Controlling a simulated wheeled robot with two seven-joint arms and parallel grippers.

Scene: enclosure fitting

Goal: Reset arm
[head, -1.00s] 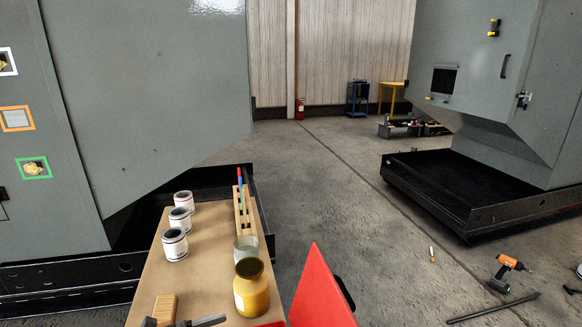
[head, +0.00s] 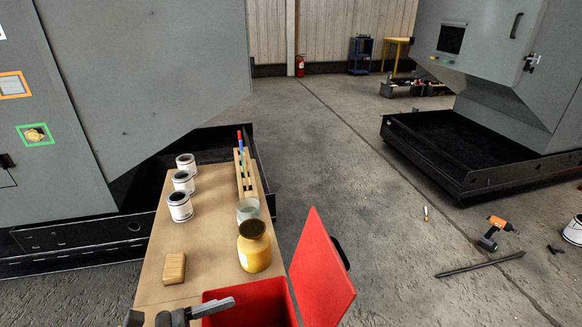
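Part of a dark grey gripper, which I take to be my left one (head: 182,314), shows at the bottom edge. It is over the near end of the wooden table (head: 210,240), beside the open red box (head: 250,296). Most of it is cut off by the frame, and I cannot tell how far its fingers are apart. Nothing is visibly held in the part that shows. My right gripper is not in view.
A tan block (head: 174,268), several white cans (head: 180,207), a yellow jar (head: 254,247) and a wooden rack with pens (head: 243,172) stand on the table. The box's red lid (head: 322,270) stands open. A drill (head: 494,233) and a bar (head: 480,265) lie on the floor.

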